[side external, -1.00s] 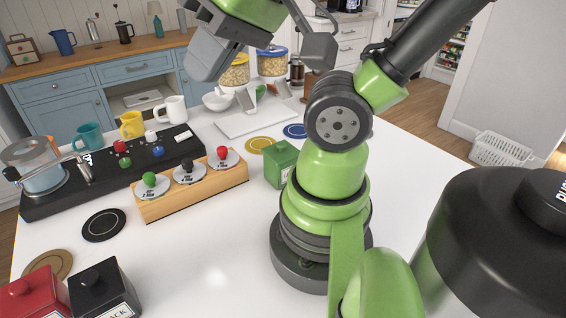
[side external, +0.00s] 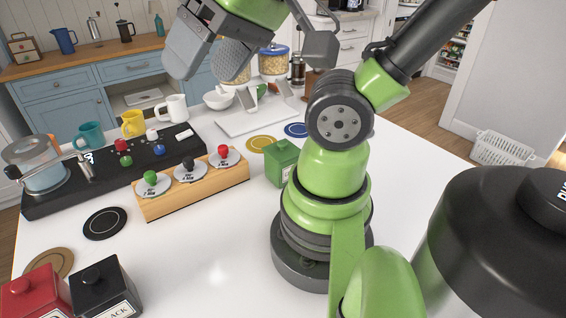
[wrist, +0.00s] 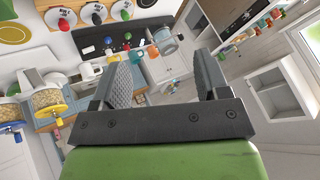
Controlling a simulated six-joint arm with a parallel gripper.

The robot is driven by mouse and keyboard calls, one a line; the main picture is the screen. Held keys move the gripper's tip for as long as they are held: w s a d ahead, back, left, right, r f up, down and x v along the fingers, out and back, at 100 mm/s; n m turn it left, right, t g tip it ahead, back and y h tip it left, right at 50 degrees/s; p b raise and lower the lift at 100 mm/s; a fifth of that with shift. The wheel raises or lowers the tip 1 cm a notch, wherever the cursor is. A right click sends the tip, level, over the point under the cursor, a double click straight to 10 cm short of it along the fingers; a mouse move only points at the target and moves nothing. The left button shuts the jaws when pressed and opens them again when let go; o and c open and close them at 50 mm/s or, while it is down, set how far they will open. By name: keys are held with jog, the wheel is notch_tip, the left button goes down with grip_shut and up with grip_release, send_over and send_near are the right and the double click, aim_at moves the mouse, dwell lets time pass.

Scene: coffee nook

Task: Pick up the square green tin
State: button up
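The square green tin (side external: 283,163) stands upright on the white table in the side external view, close to the foot of my arm and to the right of the wooden block. A green patch (wrist: 8,8) at the top left corner of the wrist view may be part of it. My gripper (side external: 205,72) is high above the far part of the table, well away from the tin. In the wrist view my gripper (wrist: 164,85) has its two fingers wide apart with nothing between them.
The wooden block with lever knobs (side external: 192,184) lies left of the tin. A yellow coaster (side external: 261,144) and a blue coaster (side external: 296,131) lie behind it. Black (side external: 104,287) and red (side external: 33,295) tins stand at front left. The front middle is clear.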

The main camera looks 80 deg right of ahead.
jog(key=o, duration=0.5)
jog(key=m+g+h, duration=0.2)
jog(key=m+g, duration=0.3)
jog(key=g, duration=0.2)
send_over(278, 149)
jog(key=f, duration=1.1)
jog(key=w+f, duration=0.1)
jog(key=f, duration=0.4)
jog(key=shift+d+f, duration=0.3)
jog(key=shift+f, duration=0.1)
notch_tip(278, 149, down, 4)
jog(key=shift+s, duration=0.15)
jog(key=f, duration=0.4)
jog(key=shift+s+d+f, duration=0.15)
jog(key=shift+s+f, duration=0.2)
jog(key=shift+f, duration=0.6)
